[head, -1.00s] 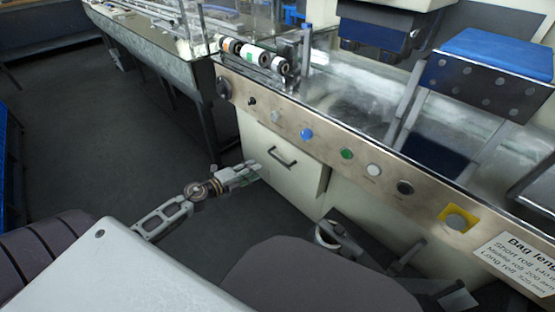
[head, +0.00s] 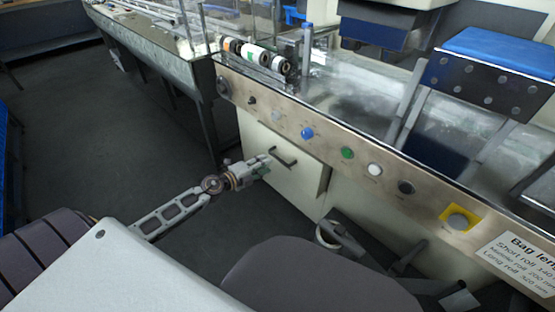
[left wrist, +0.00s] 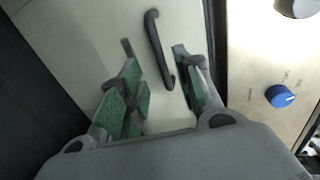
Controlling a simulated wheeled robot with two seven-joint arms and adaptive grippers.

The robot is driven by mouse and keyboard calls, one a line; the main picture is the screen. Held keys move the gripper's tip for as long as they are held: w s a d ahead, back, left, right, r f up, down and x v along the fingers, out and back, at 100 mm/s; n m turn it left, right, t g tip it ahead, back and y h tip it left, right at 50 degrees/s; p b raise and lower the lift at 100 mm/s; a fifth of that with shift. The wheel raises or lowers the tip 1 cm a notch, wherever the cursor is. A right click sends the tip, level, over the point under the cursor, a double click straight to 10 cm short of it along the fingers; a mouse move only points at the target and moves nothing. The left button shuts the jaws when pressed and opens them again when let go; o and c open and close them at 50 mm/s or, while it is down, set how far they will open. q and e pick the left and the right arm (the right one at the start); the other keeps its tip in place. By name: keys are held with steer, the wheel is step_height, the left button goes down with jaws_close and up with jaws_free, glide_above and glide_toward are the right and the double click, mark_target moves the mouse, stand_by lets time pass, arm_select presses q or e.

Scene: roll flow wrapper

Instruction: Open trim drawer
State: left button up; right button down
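The trim drawer (head: 300,180) is a cream front in the machine's side below the control panel, with a dark bar handle (head: 283,157). It appears shut. My left gripper (head: 264,164) is just left of the handle in the head view. In the left wrist view its green-padded fingers (left wrist: 157,76) are spread apart. The handle (left wrist: 158,48) runs into the gap between them, its lower end nearer the right finger. I cannot tell whether they touch. Grey parts of my right arm show at the bottom of the head view; its finger state is unclear.
A metal panel (head: 325,142) with several coloured buttons and knobs runs above the drawer; a blue knob (left wrist: 280,96) shows in the left wrist view. Rolls (head: 255,54) sit on the machine. The dark floor (head: 110,150) to the left is clear.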

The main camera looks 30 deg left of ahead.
mark_target(277, 157)
arm_select(q)
steer(key=shift+b+x, duration=0.3)
steer(key=shift+x, duration=3.75)
jaws_close()
